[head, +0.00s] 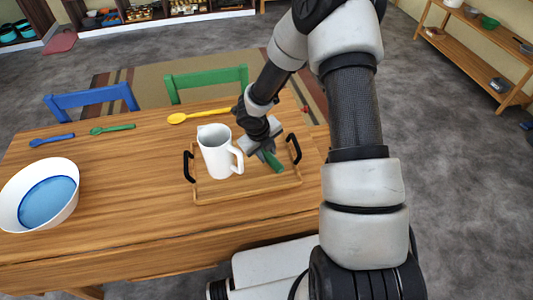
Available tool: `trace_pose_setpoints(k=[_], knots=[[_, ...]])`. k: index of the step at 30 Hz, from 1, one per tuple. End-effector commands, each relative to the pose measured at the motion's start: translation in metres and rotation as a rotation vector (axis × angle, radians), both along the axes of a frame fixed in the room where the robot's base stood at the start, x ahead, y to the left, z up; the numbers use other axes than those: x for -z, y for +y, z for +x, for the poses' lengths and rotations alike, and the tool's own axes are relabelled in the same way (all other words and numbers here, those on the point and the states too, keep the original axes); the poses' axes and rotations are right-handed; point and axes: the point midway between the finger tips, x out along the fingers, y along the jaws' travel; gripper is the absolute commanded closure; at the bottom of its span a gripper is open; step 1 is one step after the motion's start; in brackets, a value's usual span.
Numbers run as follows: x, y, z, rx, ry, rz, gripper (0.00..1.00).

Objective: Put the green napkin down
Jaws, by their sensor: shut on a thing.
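The green napkin (271,161) is a narrow green piece at the tip of my gripper (266,152). My gripper is shut on it, over the right part of a wooden tray (215,194) with black handles. The gripper hides part of the napkin. I cannot tell whether the napkin touches the tray. A white pitcher (216,153) stands upright on the left part of the tray, just left of my gripper.
A white bowl with a blue inside (40,195) stands at the table's left. Blue (52,140), green (112,128) and yellow (197,116) utensils lie along the far edge. Blue (92,98) and green (206,82) chairs stand behind. The table's front middle (150,222) is clear.

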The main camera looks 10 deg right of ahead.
Motion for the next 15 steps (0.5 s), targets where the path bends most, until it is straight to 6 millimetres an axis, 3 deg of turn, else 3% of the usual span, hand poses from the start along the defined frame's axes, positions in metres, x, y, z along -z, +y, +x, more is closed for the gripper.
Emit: trace_pose_setpoints(k=[5, 6, 7, 15], knots=[[0.0039, 0.0004, -0.0002, -0.001, 0.001, 0.001, 0.96], [0.0041, 0.0004, -0.0002, 0.0, 0.0, 0.001, 0.73], [0.0034, 0.0004, -0.0002, 0.0, 0.0, 0.001, 0.68], [0.0028, 0.0016, -0.0009, -0.001, 0.002, 0.003, 0.67]])
